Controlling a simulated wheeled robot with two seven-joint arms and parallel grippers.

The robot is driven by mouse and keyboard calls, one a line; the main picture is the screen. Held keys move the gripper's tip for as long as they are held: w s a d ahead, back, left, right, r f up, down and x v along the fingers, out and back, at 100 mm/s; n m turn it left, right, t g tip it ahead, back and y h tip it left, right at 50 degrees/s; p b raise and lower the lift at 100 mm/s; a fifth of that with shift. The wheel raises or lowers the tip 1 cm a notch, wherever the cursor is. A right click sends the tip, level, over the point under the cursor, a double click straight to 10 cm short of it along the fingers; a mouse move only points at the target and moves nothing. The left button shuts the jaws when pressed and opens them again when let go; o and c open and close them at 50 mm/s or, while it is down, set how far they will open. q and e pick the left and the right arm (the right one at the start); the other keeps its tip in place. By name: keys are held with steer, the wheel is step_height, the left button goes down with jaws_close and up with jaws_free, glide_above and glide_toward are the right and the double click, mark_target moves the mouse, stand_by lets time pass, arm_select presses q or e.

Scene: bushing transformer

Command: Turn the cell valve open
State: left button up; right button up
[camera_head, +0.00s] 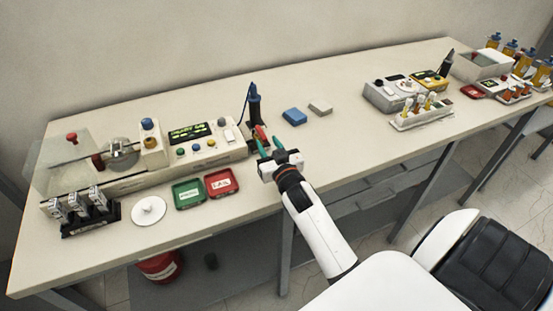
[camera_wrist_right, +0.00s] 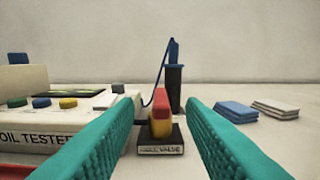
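The cell valve (camera_wrist_right: 160,128) is a small yellow body with a red handle (camera_wrist_right: 161,104) on a black base with a white label. In the head view its red handle (camera_head: 261,132) shows at the right end of the oil tester (camera_head: 195,142). My right gripper (camera_head: 268,143) is open, its two green fingers apart. In the right wrist view the valve stands in the gap between the fingers, a little ahead, with clear space on both sides. I cannot tell whether the tips reach past it. The gripper partly hides the base in the head view. My left gripper is not in view.
A black holder with a blue-topped tool (camera_head: 253,105) and cord stands just behind the valve. Blue (camera_head: 294,116) and white (camera_head: 320,108) pads lie to its right. Green (camera_head: 188,194) and red (camera_head: 221,183) trays lie left, before the tester. The table middle is largely clear.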

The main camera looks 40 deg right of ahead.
steer(key=v, duration=0.6)
steer(key=shift+s+b, duration=0.35)
steer(key=shift+b, duration=0.05)
steer(key=shift+a, duration=0.1)
